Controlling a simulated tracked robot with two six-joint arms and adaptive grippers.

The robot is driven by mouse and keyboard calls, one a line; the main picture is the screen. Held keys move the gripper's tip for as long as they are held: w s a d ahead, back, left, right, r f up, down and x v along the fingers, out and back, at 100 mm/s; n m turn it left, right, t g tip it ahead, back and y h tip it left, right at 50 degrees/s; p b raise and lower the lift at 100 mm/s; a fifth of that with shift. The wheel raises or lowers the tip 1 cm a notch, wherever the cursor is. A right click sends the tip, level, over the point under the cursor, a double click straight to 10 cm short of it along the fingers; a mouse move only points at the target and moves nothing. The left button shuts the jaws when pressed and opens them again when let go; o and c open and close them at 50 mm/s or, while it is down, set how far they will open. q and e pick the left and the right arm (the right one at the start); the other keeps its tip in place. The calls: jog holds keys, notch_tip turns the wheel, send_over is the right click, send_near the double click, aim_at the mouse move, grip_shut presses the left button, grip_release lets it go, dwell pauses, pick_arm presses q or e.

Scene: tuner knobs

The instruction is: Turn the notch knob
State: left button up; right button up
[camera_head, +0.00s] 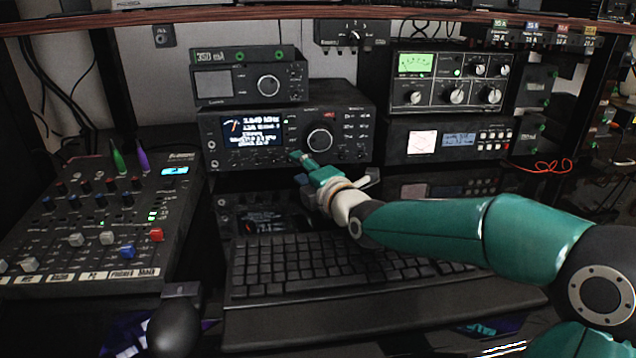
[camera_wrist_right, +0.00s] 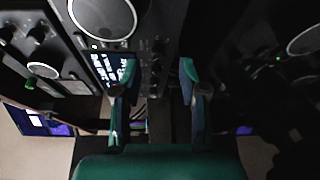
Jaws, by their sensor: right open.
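The black transceiver (camera_head: 290,119) with a lit display (camera_head: 252,131) and a large round dial (camera_head: 320,140) stands on the desk's back shelf. Small knobs line its front, but I cannot read which is labelled notch. My right gripper (camera_head: 303,160) is at the lower front of this radio, left of and below the large dial, and partly hides the panel there. In the right wrist view its two fingers (camera_wrist_right: 158,80) are apart with nothing held between them. Small knobs (camera_wrist_right: 157,48) show beyond the fingertips, beside the large dial (camera_wrist_right: 103,15). My left gripper is out of view.
A smaller radio (camera_head: 250,83) sits on top. A tuner (camera_head: 448,82) with a green meter stands at the right, above another unit (camera_head: 440,140). A mixer (camera_head: 100,215) lies at the left, and a keyboard (camera_head: 340,262) lies under my right arm.

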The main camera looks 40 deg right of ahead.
jog(key=s, duration=0.2)
jog(key=s+a, duration=0.1)
jog(key=s, duration=0.5)
jog(key=shift+s+a+r, duration=0.15)
jog(key=shift+s, duration=0.05)
